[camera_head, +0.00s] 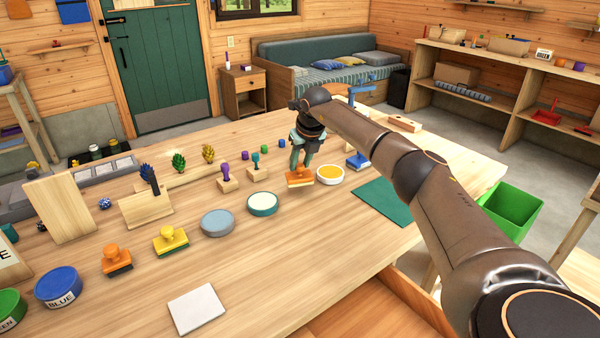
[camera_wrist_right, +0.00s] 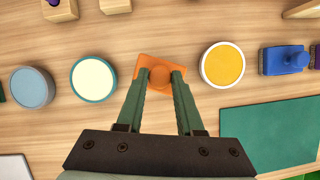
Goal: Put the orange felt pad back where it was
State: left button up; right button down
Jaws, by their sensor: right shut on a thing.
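My right gripper (camera_head: 300,160) is shut on the knob of an orange felt pad (camera_head: 299,181), a small rectangular block. In the right wrist view the pad (camera_wrist_right: 152,66) shows from above, its round knob between the fingertips (camera_wrist_right: 160,76). It is over the table between a white-topped tin with a teal rim (camera_head: 263,204) and an orange-yellow tin with a white rim (camera_head: 330,175). I cannot tell whether its underside touches the table. A lighter orange knobbed block with a dark base (camera_head: 117,260) stands at the front left. My left gripper is not in view.
A yellow knobbed block (camera_head: 171,240) and a grey-blue tin (camera_head: 217,222) stand left of the white-topped tin. A blue block (camera_head: 358,161) and a green mat (camera_head: 384,202) are on the right. A white tile (camera_head: 197,309) lies in front, with bare wood around it.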

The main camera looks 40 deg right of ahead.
aim_at(301, 167)
jog(key=shift+w+f, duration=0.25)
jog(key=shift+f, duration=1.55)
jog(key=c, duration=0.5)
grip_release()
jog(key=shift+f, duration=0.15)
jog(key=shift+c, duration=0.2)
jog(key=shift+s+r, duration=0.25)
jog(key=shift+r, duration=0.4)
jog(key=v, duration=1.1)
jog(key=shift+p, duration=0.35)
